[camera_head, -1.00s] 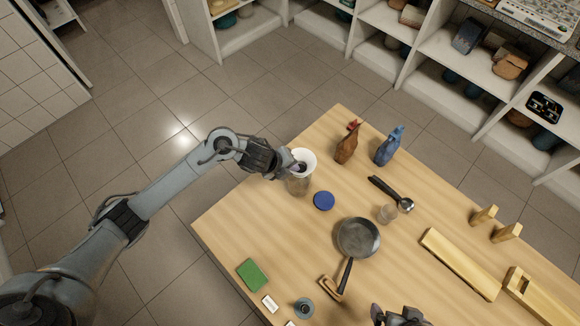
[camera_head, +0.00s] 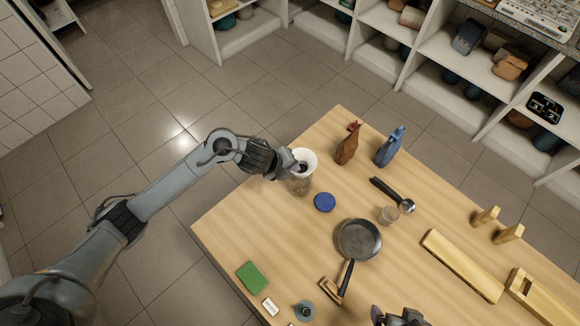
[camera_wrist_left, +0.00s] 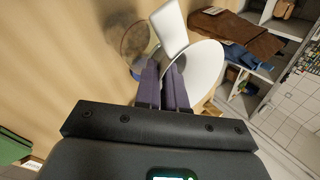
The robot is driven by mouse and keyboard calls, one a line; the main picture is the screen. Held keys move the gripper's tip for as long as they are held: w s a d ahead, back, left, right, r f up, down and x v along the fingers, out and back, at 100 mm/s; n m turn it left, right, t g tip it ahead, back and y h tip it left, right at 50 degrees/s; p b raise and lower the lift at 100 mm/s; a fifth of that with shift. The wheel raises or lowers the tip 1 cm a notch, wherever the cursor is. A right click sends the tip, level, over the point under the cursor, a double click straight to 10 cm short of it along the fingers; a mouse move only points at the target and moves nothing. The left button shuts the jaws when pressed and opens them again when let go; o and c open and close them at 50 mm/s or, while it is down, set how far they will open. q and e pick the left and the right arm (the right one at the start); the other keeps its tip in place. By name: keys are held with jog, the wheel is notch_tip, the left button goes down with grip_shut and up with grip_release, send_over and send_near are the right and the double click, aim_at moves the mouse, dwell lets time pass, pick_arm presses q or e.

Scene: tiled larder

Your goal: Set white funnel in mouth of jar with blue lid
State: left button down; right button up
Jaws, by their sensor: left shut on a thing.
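My left gripper (camera_head: 290,166) is shut on the funnel. In the left wrist view, the funnel's bowl (camera_wrist_left: 207,68) is against the purple fingers (camera_wrist_left: 163,84), and a round glassy shape, likely the jar (camera_wrist_left: 133,42), shows beside its white spout (camera_wrist_left: 168,28). I cannot tell whether the spout is inside the mouth. The blue lid (camera_head: 324,202) lies on the table beside the jar. My right gripper (camera_head: 398,317) is partly cut off at the bottom.
Brown (camera_head: 348,148) and blue (camera_head: 389,148) bottles stand behind the jar. Bare wood lies between the jar and the green block.

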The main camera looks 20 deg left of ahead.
pick_arm(q)
jog(key=f, duration=0.1)
jog(key=s+f, duration=0.1)
jog(key=shift+a+f+g, duration=0.3)
jog(key=shift+a, duration=0.05)
jog(key=shift+w+d, duration=0.1)
jog(key=c, duration=1.2)
grip_release()
jog(key=shift+o, duration=0.3)
jog(key=shift+r, duration=0.6)
jog(key=w+p+v, duration=0.1)
jog(key=p+v, duration=0.1)
jog(key=v, duration=0.9)
jog(key=shift+d+r+p, duration=0.35)
jog(key=shift+r, duration=0.15)
jog(key=shift+s, duration=0.15)
